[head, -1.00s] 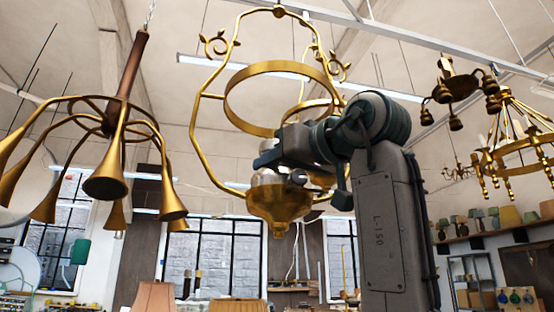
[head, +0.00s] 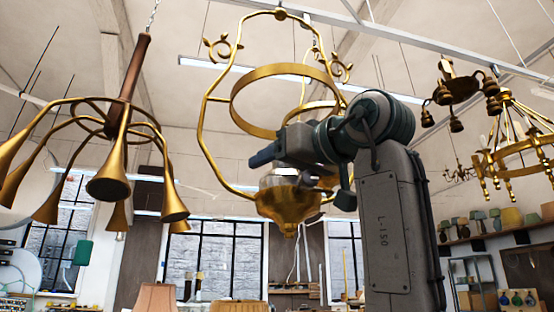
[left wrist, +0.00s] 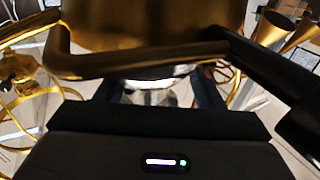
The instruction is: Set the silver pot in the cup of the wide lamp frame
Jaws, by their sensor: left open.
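The wide lamp frame (head: 203,125) is a hanging brass loop with a ring near its middle and a rounded brass cup (head: 288,205) at its bottom. The silver pot (head: 277,180) shows as a pale, shiny band at the mouth of the cup, mostly hidden by my gripper; its exact seating is hard to see. My left gripper (head: 262,155) is open beside and just above the pot. In the left wrist view, a bright silver surface (left wrist: 155,85) shows between the two dark fingers, below a blurred brass part (left wrist: 140,55).
A horned brass chandelier (head: 107,186) hangs at the left. Smaller chandeliers (head: 515,150) hang at the right. The frame's brass ring (head: 258,130) is close to my gripper. Lampshades (head: 157,297) stand low in front of the windows.

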